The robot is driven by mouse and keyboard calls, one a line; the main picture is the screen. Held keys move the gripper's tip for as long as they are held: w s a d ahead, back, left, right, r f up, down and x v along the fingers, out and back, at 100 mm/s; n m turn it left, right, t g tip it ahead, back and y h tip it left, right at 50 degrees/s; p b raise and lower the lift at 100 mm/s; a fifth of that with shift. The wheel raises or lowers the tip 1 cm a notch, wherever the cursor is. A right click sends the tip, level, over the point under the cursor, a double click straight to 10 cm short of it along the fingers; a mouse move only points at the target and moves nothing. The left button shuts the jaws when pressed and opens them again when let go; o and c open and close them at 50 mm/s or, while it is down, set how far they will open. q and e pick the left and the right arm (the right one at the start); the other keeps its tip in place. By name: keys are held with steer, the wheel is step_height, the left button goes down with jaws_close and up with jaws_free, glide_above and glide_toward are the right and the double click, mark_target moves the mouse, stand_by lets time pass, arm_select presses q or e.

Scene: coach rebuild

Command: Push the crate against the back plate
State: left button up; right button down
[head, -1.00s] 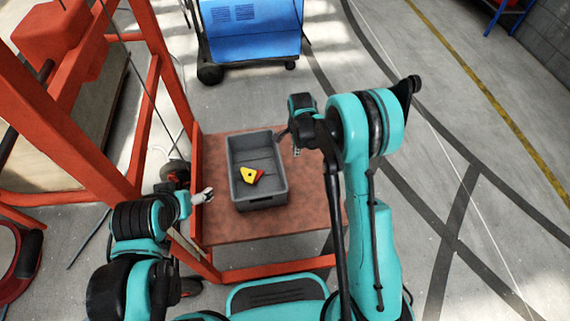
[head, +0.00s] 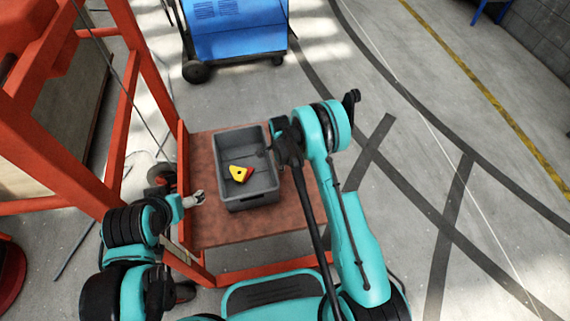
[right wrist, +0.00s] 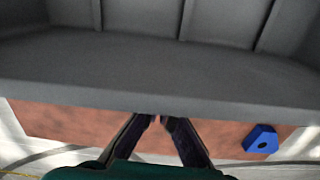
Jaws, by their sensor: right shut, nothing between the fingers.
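An upright orange plate (head: 183,150), seemingly the back plate, lines the board's left edge. A strip of bare board separates it from the crate. My right gripper (head: 266,151) is at the crate's right side. In the right wrist view its shut, empty fingers (right wrist: 160,119) point at the crate's wall (right wrist: 90,80); I cannot tell whether they touch. My left gripper (head: 196,198) is by the board's left edge, too small to read.
A blue block with a hole (right wrist: 262,139) lies on the board near the crate in the right wrist view. Orange frame posts (head: 128,100) rise at the left. A blue wheeled machine (head: 237,35) stands behind. The floor at the right is clear.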

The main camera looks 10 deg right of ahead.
mark_target(243, 171)
steer(key=shift+a+r, duration=0.1)
steer(key=shift+a, duration=1.05)
steer(key=a, duration=1.3)
steer(key=shift+w, duration=0.35)
steer(key=shift+d, duration=0.1)
